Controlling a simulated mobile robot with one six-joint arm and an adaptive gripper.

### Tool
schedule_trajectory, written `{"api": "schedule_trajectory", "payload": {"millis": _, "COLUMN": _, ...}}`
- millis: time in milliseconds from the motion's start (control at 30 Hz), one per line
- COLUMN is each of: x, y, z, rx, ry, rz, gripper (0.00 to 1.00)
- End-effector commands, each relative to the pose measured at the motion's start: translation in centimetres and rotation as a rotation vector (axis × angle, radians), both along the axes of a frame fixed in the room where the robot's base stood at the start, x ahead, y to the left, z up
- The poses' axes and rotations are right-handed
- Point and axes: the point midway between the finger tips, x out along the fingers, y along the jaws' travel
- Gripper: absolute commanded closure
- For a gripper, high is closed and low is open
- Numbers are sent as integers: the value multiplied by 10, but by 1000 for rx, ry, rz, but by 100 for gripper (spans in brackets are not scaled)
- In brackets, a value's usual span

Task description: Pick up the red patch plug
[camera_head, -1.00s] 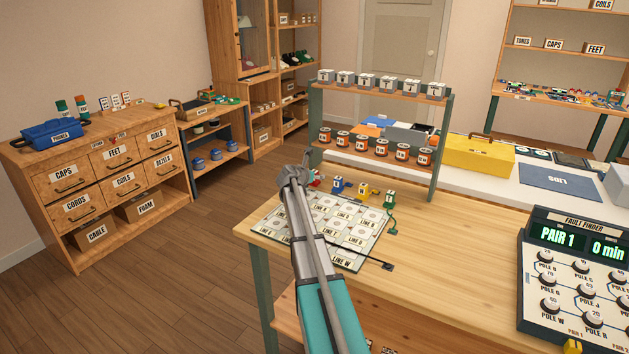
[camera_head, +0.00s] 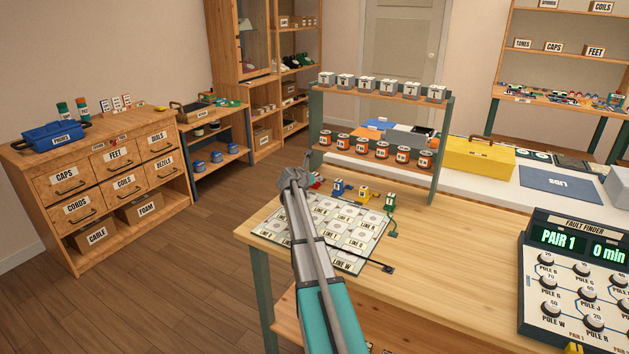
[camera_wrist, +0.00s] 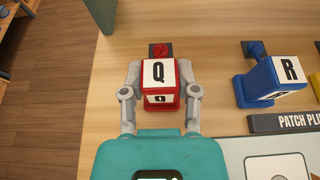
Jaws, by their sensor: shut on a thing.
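The red patch plug (camera_wrist: 159,97), lettered Q, sits between the two fingers of my gripper (camera_wrist: 159,80) in the wrist view. The fingers are shut on its left and right sides. A small dark piece with a red top shows just behind it. In the head view my arm reaches to the back left of the wooden table, and my gripper (camera_head: 294,178) hides most of the red plug (camera_head: 317,181). I cannot tell whether the plug touches the table.
A blue plug lettered R (camera_wrist: 272,82) stands to the right, with a yellow plug (camera_head: 362,193) and a green plug (camera_head: 390,200) beyond. The patch board (camera_head: 375,238) lies in front. A shelf rack (camera_head: 429,150) rises behind. The fault finder (camera_head: 575,270) is at the right.

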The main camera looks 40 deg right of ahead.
Motion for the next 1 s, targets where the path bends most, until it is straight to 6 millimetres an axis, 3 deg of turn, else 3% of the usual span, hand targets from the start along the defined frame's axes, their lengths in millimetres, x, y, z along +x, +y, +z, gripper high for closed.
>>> {"api": "schedule_trajectory", "payload": {"millis": 267, "x": 0, "y": 0, "z": 9, "rx": 0, "ry": 0, "rz": 0, "gripper": 100}}
{"api": "schedule_trajectory", "payload": {"millis": 600, "x": -1, "y": -1, "z": 37, "rx": 1, "ry": 1, "rz": -1, "gripper": 100}}
{"api": "schedule_trajectory", "payload": {"millis": 1000, "x": -40, "y": 16, "z": 84, "rx": 1, "ry": 1, "rz": -1, "gripper": 100}}
